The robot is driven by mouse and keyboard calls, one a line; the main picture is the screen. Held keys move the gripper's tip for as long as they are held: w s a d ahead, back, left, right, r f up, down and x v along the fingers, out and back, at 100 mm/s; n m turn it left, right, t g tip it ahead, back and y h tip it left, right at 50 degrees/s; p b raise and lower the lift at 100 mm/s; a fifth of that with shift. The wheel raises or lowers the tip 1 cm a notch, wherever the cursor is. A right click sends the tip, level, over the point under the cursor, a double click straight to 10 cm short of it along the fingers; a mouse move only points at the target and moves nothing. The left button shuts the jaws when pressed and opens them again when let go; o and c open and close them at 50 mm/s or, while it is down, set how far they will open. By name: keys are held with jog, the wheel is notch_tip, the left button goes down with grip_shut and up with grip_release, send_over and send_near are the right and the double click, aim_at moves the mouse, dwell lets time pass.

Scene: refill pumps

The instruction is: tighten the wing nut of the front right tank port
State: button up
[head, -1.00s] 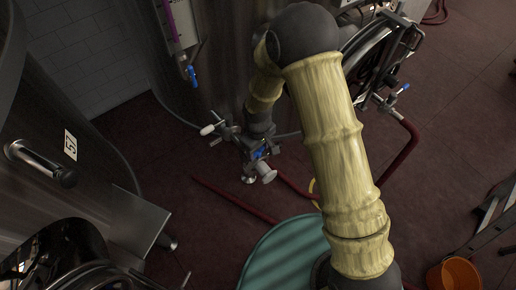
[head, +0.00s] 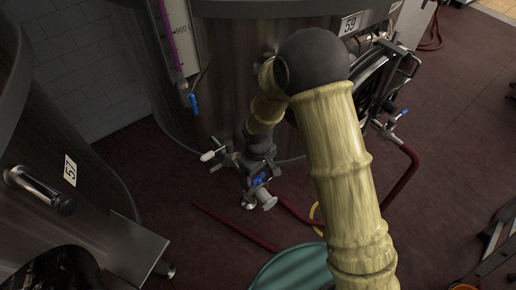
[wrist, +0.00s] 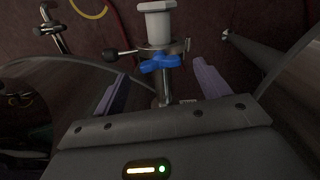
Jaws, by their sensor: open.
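The wing nut (wrist: 160,63) is bright blue and sits on a metal clamp (wrist: 178,47) around a pipe joint in the wrist view. A pale cylindrical end piece (wrist: 159,22) stands beyond it. My gripper (wrist: 160,72) is open, with one purple finger on each side of the wing nut; contact is not visible. In the head view the blue wing nut (head: 260,180) shows small below my gripper, low in front of the steel tank marked 59 (head: 235,60). My wrist partly hides the port.
A white-tipped valve handle (head: 207,156) sticks out left of the port. Dark red hoses (head: 235,226) lie on the floor. A teal round lid or drum (head: 290,270) is in front. The tank marked 57 (head: 40,150) stands at left, and a hose reel (head: 375,85) at right.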

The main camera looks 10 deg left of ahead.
aim_at(258, 177)
notch_tip(258, 177, up, 15)
jog(key=shift+b, duration=0.3)
jog(key=shift+f, duration=0.1)
jog(key=s+d+r+m+t, duration=0.1)
jog(key=d+m, duration=0.3)
jog(key=d, duration=0.4)
jog(key=s+d+r+m, duration=0.1)
jog(key=s+d+m, duration=0.2)
jog(key=d, duration=0.6)
jog(key=s+d+r+m+t+p, duration=0.1)
jog(key=d+m, duration=0.3)
jog(key=d, duration=0.4)
jog(key=shift+s+d+m+t, duration=0.3)
jog(key=shift+s+d, duration=0.1)
jog(key=shift+s, duration=0.5)
jog(key=shift+r, duration=0.1)
jog(key=shift+c, duration=0.2)
